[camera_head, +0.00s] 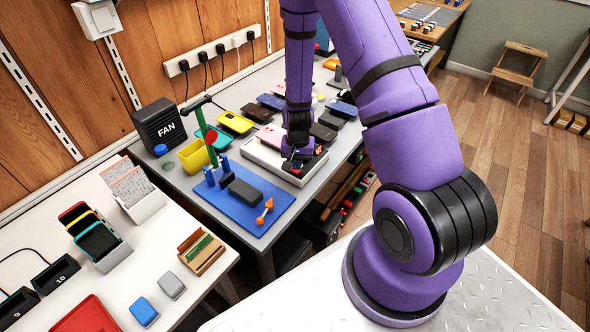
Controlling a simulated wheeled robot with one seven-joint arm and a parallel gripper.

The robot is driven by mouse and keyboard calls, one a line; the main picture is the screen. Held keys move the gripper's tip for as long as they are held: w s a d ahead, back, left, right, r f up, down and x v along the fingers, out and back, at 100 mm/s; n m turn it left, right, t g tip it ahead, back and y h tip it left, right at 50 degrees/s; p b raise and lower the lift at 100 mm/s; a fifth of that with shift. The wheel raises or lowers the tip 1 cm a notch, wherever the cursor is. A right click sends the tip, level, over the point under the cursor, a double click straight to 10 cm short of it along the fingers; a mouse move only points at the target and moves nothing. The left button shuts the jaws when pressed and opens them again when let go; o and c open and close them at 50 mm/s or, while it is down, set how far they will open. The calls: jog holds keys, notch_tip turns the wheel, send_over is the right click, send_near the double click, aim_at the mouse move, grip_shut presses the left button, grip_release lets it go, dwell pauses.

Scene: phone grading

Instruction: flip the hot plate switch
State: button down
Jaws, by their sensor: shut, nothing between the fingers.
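The hot plate (259,161) is a low white slab on the grey bench, with a pink phone (270,138) lying at its back left part. A small red part, which looks like its switch (296,168), shows at the front right of the slab. My gripper (291,163) is shut and empty, pointing down over the front right of the hot plate, right beside the red part. I cannot tell whether it touches it. My wrist hides part of the slab's right side, and the switch's position is too small to read.
A blue mat (229,207) with black blocks and an orange-tipped tool lies at left front. A yellow cup (194,157) and a black fan box (159,125) stand farther left. Several phones (324,134) lie behind and right of the hot plate.

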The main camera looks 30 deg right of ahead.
jog(key=shift+f, duration=0.9)
dwell(0.5)
jog(key=shift+r, duration=3.55)
jog(key=s+a+r+n+t, duration=0.1)
jog(key=s+a+r+n, duration=0.15)
jog(key=r, duration=1.15)
jog(key=s+a+r+n+t, duration=0.2)
jog(key=a+r, duration=0.1)
jog(key=r, duration=1)
jog(key=s+a+r+n+t, duration=0.2)
jog(key=s+r+n, duration=0.1)
jog(key=s+r, duration=1.2)
jog(key=s, duration=0.4)
jog(key=shift+a, duration=0.15)
